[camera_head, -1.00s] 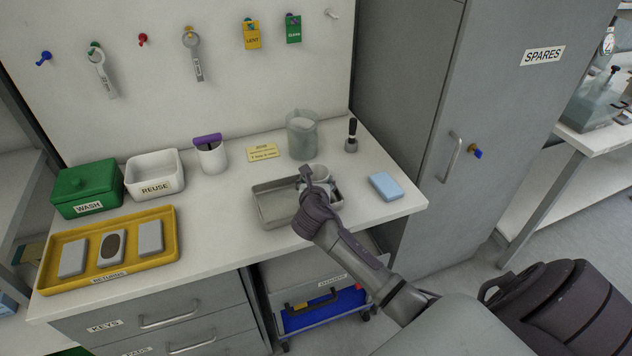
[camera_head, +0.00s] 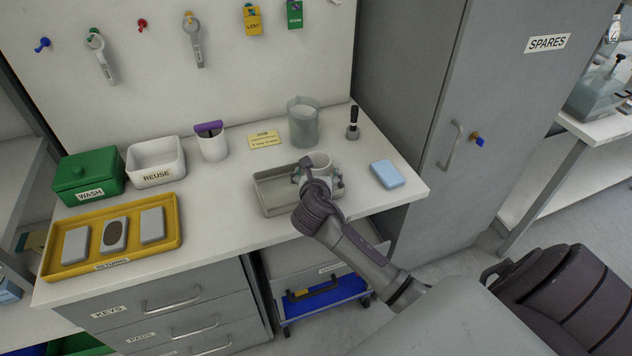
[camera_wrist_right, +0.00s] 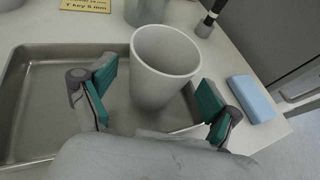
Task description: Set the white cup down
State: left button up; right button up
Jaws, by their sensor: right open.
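The white cup (camera_head: 319,163) stands upright in the right part of a shallow grey metal tray (camera_head: 268,191) on the bench. In the right wrist view the cup (camera_wrist_right: 164,64) sits between the two teal-padded fingers of my right gripper (camera_wrist_right: 160,98), with a gap visible on each side. The gripper is open around the cup. In the head view my right gripper (camera_head: 315,179) hides the cup's lower part. The tray's floor and rim (camera_wrist_right: 40,105) show left of the cup. My left gripper is not in view.
A frosted beaker (camera_head: 303,123) stands behind the tray. A blue block (camera_head: 387,174) lies to its right, near the bench edge. A black-handled tool (camera_head: 353,124) stands at the back right. A yellow tray (camera_head: 174,239), white bin (camera_head: 156,173) and purple-topped cup (camera_head: 212,147) are left.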

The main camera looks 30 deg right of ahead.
jog(key=v, duration=0.8)
jog(key=shift+s+a, duration=0.2)
jog(key=shift+s, duration=0.05)
